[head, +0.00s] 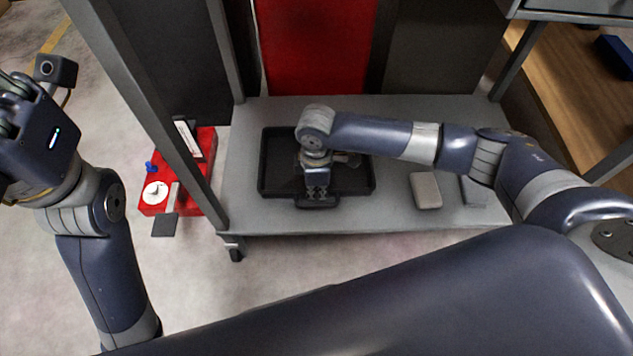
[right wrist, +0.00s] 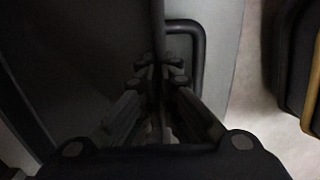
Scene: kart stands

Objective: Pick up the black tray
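The black tray (head: 275,180) lies flat on the grey shelf, its looped handle at the front edge. My right gripper (head: 317,197) points down at the tray's front side, by the handle. In the right wrist view, the fingers of my right gripper (right wrist: 159,66) are close together on either side of the tray's rim, with the handle (right wrist: 201,50) just beyond. They look shut on the rim, though the contact is dark. My left gripper (head: 12,110) is raised at the far left, partly cut off; its fingers do not show clearly.
The grey shelf (head: 390,212) has posts at its corners. Two small flat blocks, one beige (head: 425,190) and one grey (head: 474,190), lie right of the tray. A red box (head: 150,197) with small items stands left of the shelf. Floor in front is clear.

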